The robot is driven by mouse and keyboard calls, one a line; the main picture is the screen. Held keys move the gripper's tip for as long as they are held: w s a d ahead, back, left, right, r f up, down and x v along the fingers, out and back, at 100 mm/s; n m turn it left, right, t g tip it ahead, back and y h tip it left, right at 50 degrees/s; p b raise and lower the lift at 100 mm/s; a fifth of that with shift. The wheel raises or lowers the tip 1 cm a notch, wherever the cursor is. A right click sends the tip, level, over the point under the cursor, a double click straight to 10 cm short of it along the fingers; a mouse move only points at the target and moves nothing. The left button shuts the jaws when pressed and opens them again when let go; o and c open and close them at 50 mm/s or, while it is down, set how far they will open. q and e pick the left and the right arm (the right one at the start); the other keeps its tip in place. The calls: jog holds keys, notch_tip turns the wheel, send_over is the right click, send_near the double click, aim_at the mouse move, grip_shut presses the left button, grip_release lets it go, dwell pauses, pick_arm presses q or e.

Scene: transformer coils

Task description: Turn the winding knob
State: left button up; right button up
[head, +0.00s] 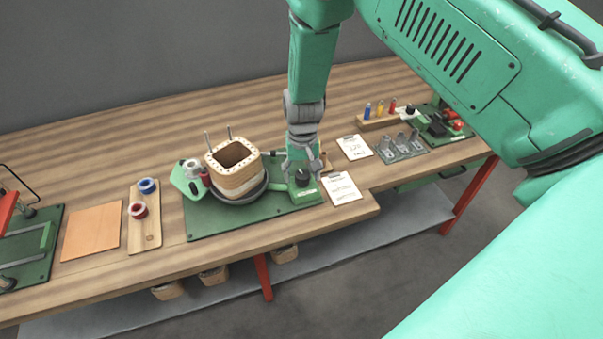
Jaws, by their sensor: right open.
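The winding knob (302,178) is a small dark knob on a green box at the right end of the green winder base (218,224). A square wooden coil former (238,178) stands on the winder, with two thin metal rods rising from its top. My right gripper (301,167) points down directly over the knob, with its fingers open. The fingers partly hide the knob, and I cannot tell whether they touch it. My left gripper is not in view.
A wooden board (147,236) with blue and red wire spools lies left of the winder. Clipboards (341,188) and a rack of metal parts (402,147) are to the right. The bench's front edge (330,221) is close to the winder.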

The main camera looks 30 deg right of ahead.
notch_tip(320, 180, up, 12)
dwell(0.4)
jog(key=shift+f, duration=0.1)
jog(key=n+t+b, duration=0.4)
jog(key=n+b, duration=0.1)
jog(key=n, duration=0.2)
send_near(302, 173)
jog(key=shift+y, duration=0.3)
jog(key=x, duration=0.6)
jog(key=b+x, duration=0.1)
jog(key=x, duration=0.3)
jog(key=shift+s+d+f, duration=0.15)
jog(key=shift+d, duration=0.15)
jog(key=c, duration=1.1)
